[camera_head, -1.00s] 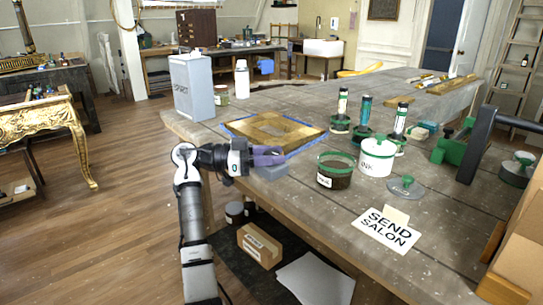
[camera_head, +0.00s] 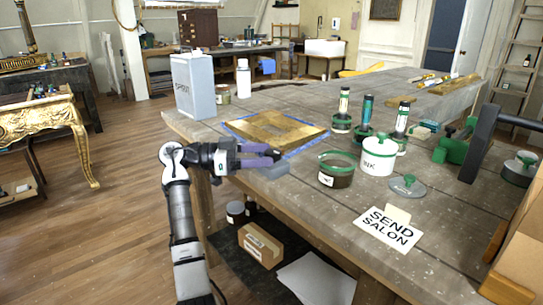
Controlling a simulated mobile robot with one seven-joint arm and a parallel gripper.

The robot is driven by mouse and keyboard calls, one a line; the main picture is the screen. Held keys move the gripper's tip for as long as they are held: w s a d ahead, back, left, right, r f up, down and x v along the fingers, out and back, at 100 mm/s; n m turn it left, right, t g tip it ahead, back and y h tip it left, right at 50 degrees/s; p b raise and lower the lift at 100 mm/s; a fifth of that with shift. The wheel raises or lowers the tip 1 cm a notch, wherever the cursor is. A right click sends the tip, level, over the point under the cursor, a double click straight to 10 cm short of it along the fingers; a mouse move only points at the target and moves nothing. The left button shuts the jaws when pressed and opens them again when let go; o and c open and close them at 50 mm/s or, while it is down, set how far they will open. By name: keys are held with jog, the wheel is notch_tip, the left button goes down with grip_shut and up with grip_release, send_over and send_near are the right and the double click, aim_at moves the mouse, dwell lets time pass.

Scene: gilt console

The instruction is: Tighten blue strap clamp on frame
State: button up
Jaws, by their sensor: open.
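A gilt frame (camera_head: 297,131) lies flat on the wooden workbench. A blue strap (camera_head: 235,133) runs around its outer edge. My gripper (camera_head: 277,155) has purple fingers and is open at the bench's left edge, just in front of the frame's near corner. A grey-blue block (camera_head: 275,170) sits on the bench just below the fingers; whether it belongs to the strap clamp I cannot tell. The fingers hide part of the strap at that corner, and I cannot tell whether they touch it.
A brown jar with a green rim (camera_head: 336,170), a white ink pot (camera_head: 378,155) and several green-based tools (camera_head: 342,122) stand right of the frame. A grey can (camera_head: 194,88) stands behind it. A "SEND SALON" card (camera_head: 388,230) lies nearer. Bare bench (camera_head: 285,205) lies in front.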

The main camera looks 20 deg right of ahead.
jog(key=v, duration=1)
jog(key=shift+a+b, duration=0.15)
jog(key=shift+b, duration=0.3)
